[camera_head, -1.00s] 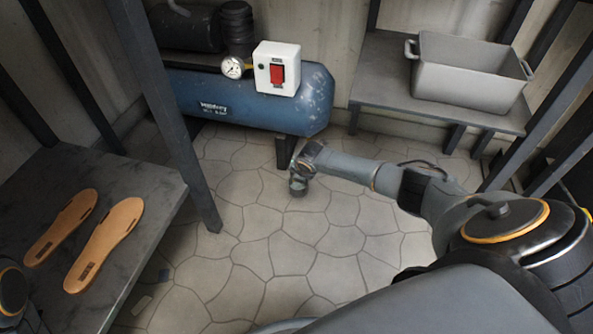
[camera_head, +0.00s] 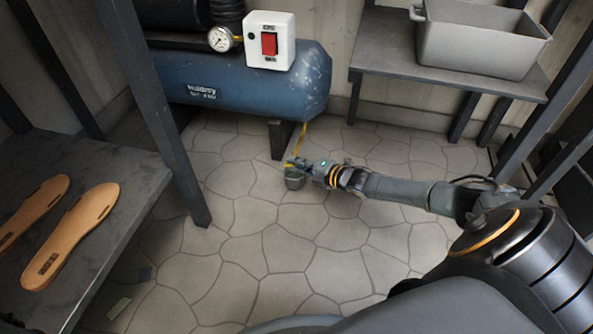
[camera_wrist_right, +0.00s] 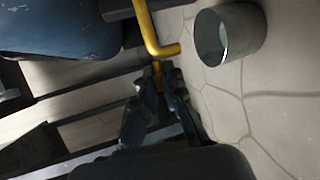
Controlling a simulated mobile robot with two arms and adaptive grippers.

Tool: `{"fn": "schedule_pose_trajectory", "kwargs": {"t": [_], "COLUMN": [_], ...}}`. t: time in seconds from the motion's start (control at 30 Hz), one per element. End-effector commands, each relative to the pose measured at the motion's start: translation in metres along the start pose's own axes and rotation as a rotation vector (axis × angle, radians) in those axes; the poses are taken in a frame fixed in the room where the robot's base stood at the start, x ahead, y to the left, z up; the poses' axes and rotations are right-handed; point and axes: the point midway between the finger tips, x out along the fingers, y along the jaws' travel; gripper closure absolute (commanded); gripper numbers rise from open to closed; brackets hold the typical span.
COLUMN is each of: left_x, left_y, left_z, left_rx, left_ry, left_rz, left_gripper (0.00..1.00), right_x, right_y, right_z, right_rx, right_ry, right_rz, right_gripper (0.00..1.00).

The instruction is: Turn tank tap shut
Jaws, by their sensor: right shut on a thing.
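The blue tank (camera_head: 250,85) lies at the back, under a switch box. A thin yellow pipe (camera_head: 302,136) comes down from its right end. In the right wrist view the yellow pipe (camera_wrist_right: 145,25) bends at its lower end. The yellow tap handle (camera_wrist_right: 157,68) hangs just below that bend. My right gripper (camera_head: 298,165) is at the tap, low over the floor. In the wrist view its fingers (camera_wrist_right: 160,82) are shut on the tap handle, partly hiding it. My left gripper is not in view.
A grey cup (camera_head: 295,180) stands on the floor by the tap; the wrist view shows this cup (camera_wrist_right: 231,35) close to my fingers. A grey bin (camera_head: 475,48) stands on a shelf at right. Tan soles (camera_head: 72,238) lie on the left table (camera_head: 125,195). The middle floor is clear.

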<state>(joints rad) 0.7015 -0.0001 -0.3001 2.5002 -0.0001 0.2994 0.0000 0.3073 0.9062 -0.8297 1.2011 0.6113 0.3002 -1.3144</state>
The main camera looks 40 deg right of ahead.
Motion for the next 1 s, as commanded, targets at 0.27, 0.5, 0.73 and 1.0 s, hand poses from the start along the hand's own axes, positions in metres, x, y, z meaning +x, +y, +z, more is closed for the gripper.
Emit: {"fn": "schedule_pose_trajectory", "kwargs": {"t": [0.27, 0.5, 0.73, 1.0], "left_x": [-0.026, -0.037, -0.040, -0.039], "left_y": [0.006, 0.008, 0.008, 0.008], "left_z": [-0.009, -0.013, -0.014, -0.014], "left_rx": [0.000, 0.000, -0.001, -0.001], "left_ry": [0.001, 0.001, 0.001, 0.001], "left_rz": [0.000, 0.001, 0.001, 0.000], "left_gripper": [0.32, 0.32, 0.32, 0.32], "right_x": [0.001, 0.001, 0.001, 0.001], "right_y": [-0.011, -0.010, -0.009, -0.008], "right_z": [-0.001, 0.000, 0.000, 0.001], "right_rx": [0.077, 0.115, 0.127, 0.128], "right_ry": [-0.002, -0.003, -0.003, -0.004], "right_rz": [0.176, 0.267, 0.299, 0.302], "right_gripper": [1.00, 1.00, 1.00, 1.00]}}
